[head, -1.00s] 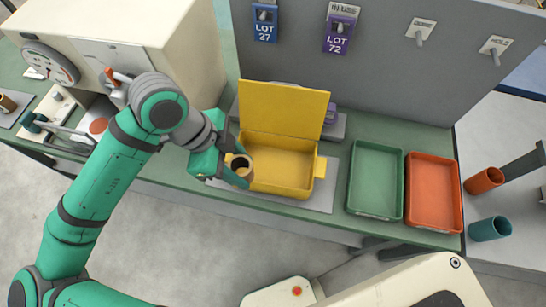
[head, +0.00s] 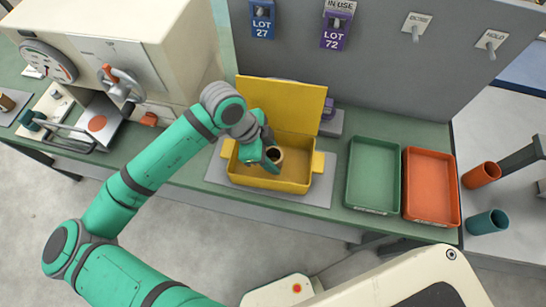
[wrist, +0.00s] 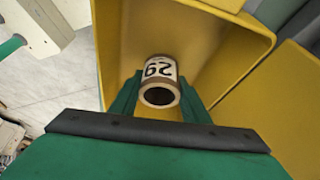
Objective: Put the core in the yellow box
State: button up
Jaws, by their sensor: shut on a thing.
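The yellow box (head: 240,178) stands on a grey mat on the green bench, with its lid (head: 280,103) raised at the back. My gripper (head: 271,156) is shut on the core (head: 277,152), a short brown tube with a dark hollow end. In the wrist view the core (wrist: 160,82) sits between my two green fingers (wrist: 160,98) and shows a white label with black marks that look like 29 or 62. The core is over the box's open inside. I cannot tell whether it touches the box floor.
A green tray (head: 372,205) and an orange tray (head: 432,215) lie to the right of the box. A grey panel with hanging lot tags stands behind the bench. A machine with a gauge (head: 48,60) and a red-handled wheel (head: 120,84) is at the left.

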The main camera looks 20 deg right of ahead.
jog(key=shift+f, duration=0.5)
jog(key=shift+f, duration=0.1)
jog(key=o, duration=1)
jog(key=shift+o, duration=0.2)
jog(key=v, duration=1.2)
